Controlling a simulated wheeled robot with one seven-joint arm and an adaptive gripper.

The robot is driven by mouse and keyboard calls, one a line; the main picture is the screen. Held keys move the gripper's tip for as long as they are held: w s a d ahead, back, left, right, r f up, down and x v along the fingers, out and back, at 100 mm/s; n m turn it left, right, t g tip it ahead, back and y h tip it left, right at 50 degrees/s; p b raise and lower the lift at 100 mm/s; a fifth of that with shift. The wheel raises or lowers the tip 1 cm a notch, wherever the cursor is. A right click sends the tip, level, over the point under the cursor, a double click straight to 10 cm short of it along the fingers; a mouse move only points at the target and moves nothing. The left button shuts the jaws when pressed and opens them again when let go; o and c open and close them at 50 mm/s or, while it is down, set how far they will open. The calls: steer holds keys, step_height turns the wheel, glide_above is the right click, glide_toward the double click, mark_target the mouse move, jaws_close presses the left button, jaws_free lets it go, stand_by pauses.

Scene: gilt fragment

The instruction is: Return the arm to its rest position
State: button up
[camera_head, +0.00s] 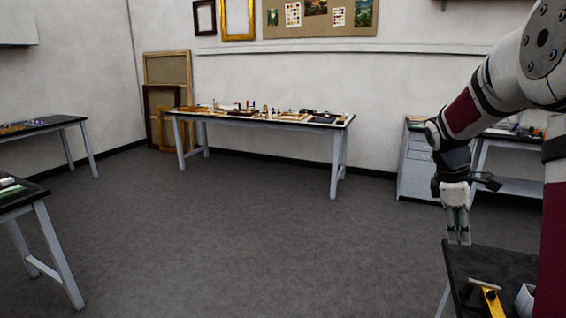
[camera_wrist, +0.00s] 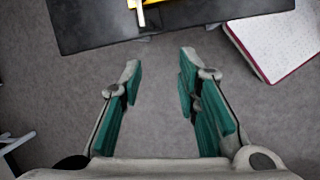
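My gripper (camera_head: 457,226) hangs pointing down at the right of the head view, at the end of my bent arm, beside the left end of a small dark table. In the wrist view my gripper (camera_wrist: 158,75) has its two green-padded fingers spread apart, with only grey floor between them. It holds nothing. The fingertips stop short of the dark tabletop's edge in that picture.
The dark table (camera_head: 500,262) at lower right carries a yellow tool (camera_head: 492,300) and a white container (camera_head: 525,300). A long worktable (camera_head: 335,123) stands at the back wall, a grey cabinet (camera_head: 415,165) right of it. Tables stand at left. Mid-floor is clear.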

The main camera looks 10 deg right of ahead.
steer(key=s+a+r+m+t, duration=0.1)
steer(key=s+a+r, duration=0.2)
steer(key=a, duration=0.2)
steer(key=s+a+r+m+t+y, duration=0.1)
steer(key=s+a+r+m, duration=0.1)
steer(key=a, duration=0.4)
steer(key=s+a+r+m+t, duration=0.1)
steer(key=s+a+r, duration=0.2)
steer(key=a, duration=0.2)
steer(key=s+a+f+m+t+y, duration=0.1)
steer(key=s+a+m, duration=0.4)
steer(key=s+a, duration=0.8)
steer(key=shift+s+t+y, duration=0.35)
steer(key=shift+t+y, duration=0.45)
steer(key=shift+y, duration=0.2)
